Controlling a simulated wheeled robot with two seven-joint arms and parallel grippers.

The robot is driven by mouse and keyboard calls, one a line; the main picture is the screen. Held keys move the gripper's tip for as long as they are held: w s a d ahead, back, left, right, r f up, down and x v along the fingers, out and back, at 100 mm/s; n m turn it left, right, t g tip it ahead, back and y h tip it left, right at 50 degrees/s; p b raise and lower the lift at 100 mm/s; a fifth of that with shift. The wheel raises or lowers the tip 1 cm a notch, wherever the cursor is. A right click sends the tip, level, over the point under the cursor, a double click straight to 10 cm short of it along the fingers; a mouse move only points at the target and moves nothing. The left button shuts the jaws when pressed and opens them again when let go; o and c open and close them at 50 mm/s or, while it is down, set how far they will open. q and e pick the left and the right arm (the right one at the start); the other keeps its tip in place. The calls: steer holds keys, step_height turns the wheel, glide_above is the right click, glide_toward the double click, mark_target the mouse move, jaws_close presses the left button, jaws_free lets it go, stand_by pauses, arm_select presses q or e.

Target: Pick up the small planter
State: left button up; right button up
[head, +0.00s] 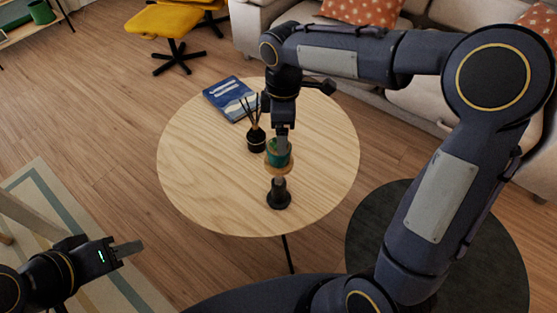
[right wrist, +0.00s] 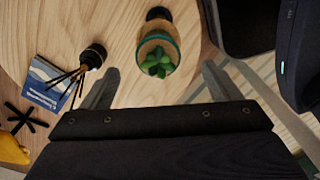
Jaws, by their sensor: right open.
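The small planter (head: 278,154) is a green pot. It sits on a small round wooden top above a black-based stand (head: 278,197) on the round table. In the right wrist view the planter (right wrist: 158,58) shows from above with green succulent leaves, between and a little ahead of the two spread fingertips. My right gripper (head: 283,143) is open and points down right over the planter, hiding part of its rim. I cannot tell whether a finger touches it. My left gripper (head: 129,249) is low at the left, away from the table; its finger opening cannot be made out.
A black reed diffuser (head: 256,139) stands close left of the planter, its sticks rising beside my gripper. A blue book (head: 231,98) lies at the table's back left. The round wooden table (head: 200,185) is bare at left and right. A sofa (head: 420,105) stands behind.

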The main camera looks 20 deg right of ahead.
steer(key=shift+w+a+f, duration=0.15)
steer(key=shift+a+f, duration=0.05)
steer(key=shift+f, duration=0.4)
step_height(320, 180, down, 7)
steer(key=shift+w+a+f+b, duration=0.1)
steer(key=shift+b, duration=1.1)
steer(key=c, duration=1.2)
